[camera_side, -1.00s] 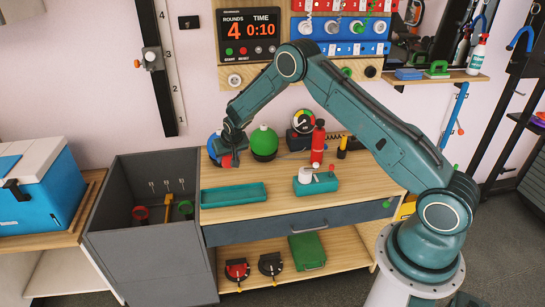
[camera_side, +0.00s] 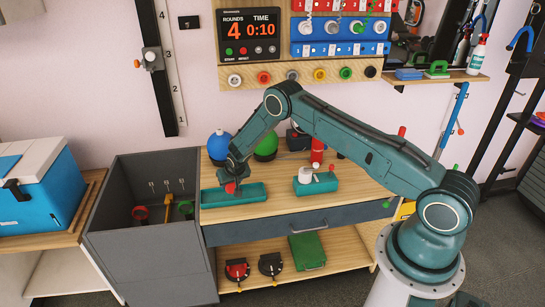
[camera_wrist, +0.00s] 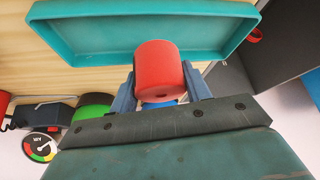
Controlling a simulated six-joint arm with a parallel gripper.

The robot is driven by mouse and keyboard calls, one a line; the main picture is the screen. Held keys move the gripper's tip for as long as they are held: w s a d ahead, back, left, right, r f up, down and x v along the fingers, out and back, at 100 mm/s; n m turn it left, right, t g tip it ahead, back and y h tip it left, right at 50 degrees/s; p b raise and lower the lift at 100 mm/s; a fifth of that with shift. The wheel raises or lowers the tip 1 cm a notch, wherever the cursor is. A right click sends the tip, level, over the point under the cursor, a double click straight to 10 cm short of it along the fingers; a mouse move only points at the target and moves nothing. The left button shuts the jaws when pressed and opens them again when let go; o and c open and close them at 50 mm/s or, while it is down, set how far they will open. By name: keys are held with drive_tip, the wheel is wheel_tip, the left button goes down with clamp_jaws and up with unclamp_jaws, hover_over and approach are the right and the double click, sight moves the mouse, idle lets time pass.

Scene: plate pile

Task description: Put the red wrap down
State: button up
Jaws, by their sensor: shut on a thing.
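The red wrap (camera_wrist: 160,68) is a short red roll held between the two fingers of my gripper (camera_wrist: 162,92) in the wrist view. In the side view the red wrap (camera_side: 230,188) shows as a small red patch under my gripper (camera_side: 231,183), over the left part of the teal tray (camera_side: 250,196). In the wrist view the tray's near rim (camera_wrist: 110,57) passes just behind the wrap. I cannot tell whether the wrap touches the tray.
A blue ball-topped item (camera_side: 219,144) and a green one (camera_side: 266,147) stand behind the tray. A teal block with white rolls (camera_side: 315,183) is to its right. The grey bin (camera_side: 130,165) with tools inside stands left of the bench.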

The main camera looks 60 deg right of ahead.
sight(232, 189)
drive_tip(key=shift+f, duration=1.85)
drive_tip(key=shift+f, duration=0.1)
drive_tip(key=o, duration=1)
drive_tip(key=shift+c, duration=0.2)
drive_tip(key=shift+s+a+r, duration=0.15)
drive_tip(key=shift+s+r, duration=0.1)
drive_tip(key=shift+r, duration=0.4)
drive_tip(key=v, duration=1.1)
drive_tip(key=shift+f, duration=0.1)
